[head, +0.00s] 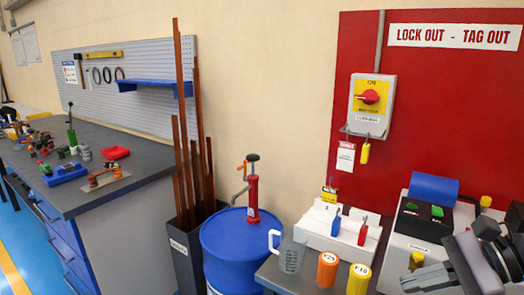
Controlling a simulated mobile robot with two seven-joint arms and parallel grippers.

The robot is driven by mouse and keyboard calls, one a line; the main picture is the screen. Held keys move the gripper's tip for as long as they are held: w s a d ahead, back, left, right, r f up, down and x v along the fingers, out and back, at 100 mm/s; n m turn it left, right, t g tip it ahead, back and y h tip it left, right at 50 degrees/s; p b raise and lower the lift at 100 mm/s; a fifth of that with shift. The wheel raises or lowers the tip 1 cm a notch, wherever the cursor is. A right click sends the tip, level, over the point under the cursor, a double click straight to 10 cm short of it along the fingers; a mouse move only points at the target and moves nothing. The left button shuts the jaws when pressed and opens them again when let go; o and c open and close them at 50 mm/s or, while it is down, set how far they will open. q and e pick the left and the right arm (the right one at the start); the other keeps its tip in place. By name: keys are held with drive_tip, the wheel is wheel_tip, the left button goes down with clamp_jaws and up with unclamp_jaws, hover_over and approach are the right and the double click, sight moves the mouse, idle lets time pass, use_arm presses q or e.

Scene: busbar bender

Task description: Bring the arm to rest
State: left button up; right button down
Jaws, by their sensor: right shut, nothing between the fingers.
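My right gripper (412,280) is at the lower right corner of the head view. Its grey fingers are shut with nothing between them and point left, in front of the light grey machine (408,245) with a black control panel and green buttons. The gripper looks close to the machine and the grey bench, but I cannot tell if it touches either. Part of my right arm is cut off by the frame's right edge. My left gripper is not in view.
Yellow (359,280) and orange (327,270) containers and a clear jug (290,252) stand left of the gripper. A blue drum (230,262) with a red hand pump (253,200) and a bin of copper bars (182,245) are farther left. A red lockout board (440,110) is behind.

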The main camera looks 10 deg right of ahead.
wheel_tip(320, 180, down, 16)
drive_tip(key=d+m+t+h, duration=0.15)
drive_tip(key=m+t, duration=0.35)
drive_tip(key=m, duration=1.1)
drive_tip(key=d+m+t+h, duration=0.1)
drive_tip(key=m+t+h, duration=0.3)
drive_tip(key=m, duration=1.2)
drive_tip(key=s+a+f+m+g+h, duration=0.1)
drive_tip(key=s+a+f+m, duration=0.4)
drive_tip(key=m, duration=0.5)
drive_tip(key=s+a+f+m+g+h, duration=0.1)
drive_tip(key=s+a+f+m, duration=0.4)
drive_tip(key=f+m, duration=0.5)
drive_tip(key=shift+s+a+g, duration=0.15)
drive_tip(key=shift+a+g, duration=0.55)
drive_tip(key=shift+a, duration=0.4)
drive_tip(key=shift+f+h, duration=0.1)
drive_tip(key=shift+h, duration=0.15)
